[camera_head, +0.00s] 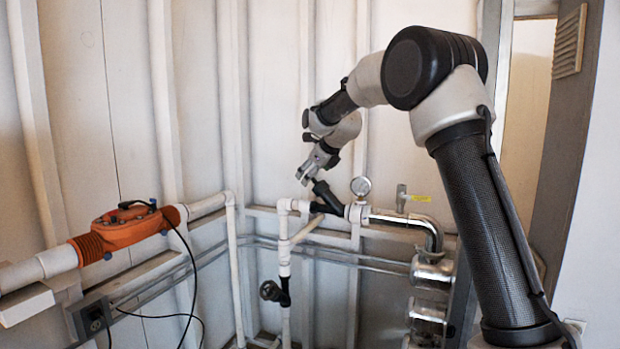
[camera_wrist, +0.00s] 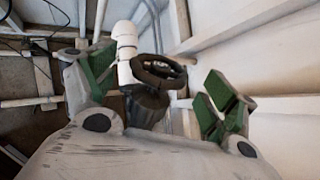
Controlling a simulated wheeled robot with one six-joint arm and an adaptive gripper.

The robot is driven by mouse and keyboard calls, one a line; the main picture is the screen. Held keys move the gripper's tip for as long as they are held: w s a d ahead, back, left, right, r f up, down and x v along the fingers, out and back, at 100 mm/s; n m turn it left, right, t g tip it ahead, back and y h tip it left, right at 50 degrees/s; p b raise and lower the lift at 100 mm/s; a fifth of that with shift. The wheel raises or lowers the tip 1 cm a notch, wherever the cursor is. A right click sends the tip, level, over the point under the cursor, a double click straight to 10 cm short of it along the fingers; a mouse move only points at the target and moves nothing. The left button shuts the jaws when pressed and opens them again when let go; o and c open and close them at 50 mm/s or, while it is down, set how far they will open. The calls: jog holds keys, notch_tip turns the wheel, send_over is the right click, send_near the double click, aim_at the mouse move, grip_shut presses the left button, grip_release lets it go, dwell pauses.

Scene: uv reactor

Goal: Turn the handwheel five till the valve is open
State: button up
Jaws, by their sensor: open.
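A black handwheel (camera_wrist: 159,70) shows in the wrist view, between and beyond the two green-padded fingers of my gripper (camera_wrist: 158,88). Its black valve body (camera_wrist: 148,107) is partly hidden by my gripper, and a white pipe fitting (camera_wrist: 125,52) stands beside it. The fingers are spread apart, with a clear gap on each side of the wheel. In the head view my gripper (camera_head: 312,172) is at the upper end of a tilted black valve (camera_head: 327,197) on the white piping. The wheel itself is hard to make out there. No number is readable on it.
A second black handwheel (camera_head: 269,291) sits lower on the vertical pipe. A pressure gauge (camera_head: 361,187) and shiny metal elbow pipe (camera_head: 425,228) stand right of the valve. An orange pipe unit (camera_head: 130,228) with hanging black cables is at left. Ribbed wall panels stand close behind.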

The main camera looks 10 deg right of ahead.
jog(key=shift+x, duration=1.75)
jog(key=c, duration=1)
jog(key=shift+c, duration=0.2)
jog(key=n+g+y, duration=0.1)
jog(key=g+y, duration=0.2)
jog(key=shift+w+d+n, duration=0.1)
jog(key=shift+n, duration=0.3)
jog(key=n+g+y, duration=0.1)
jog(key=g+y, duration=0.1)
jog(key=g, duration=0.1)
jog(key=shift+n+g+y, duration=0.4)
jog(key=shift+n+g+y, duration=0.3)
jog(key=shift+g+y, duration=0.1)
jog(key=shift+g, duration=0.3)
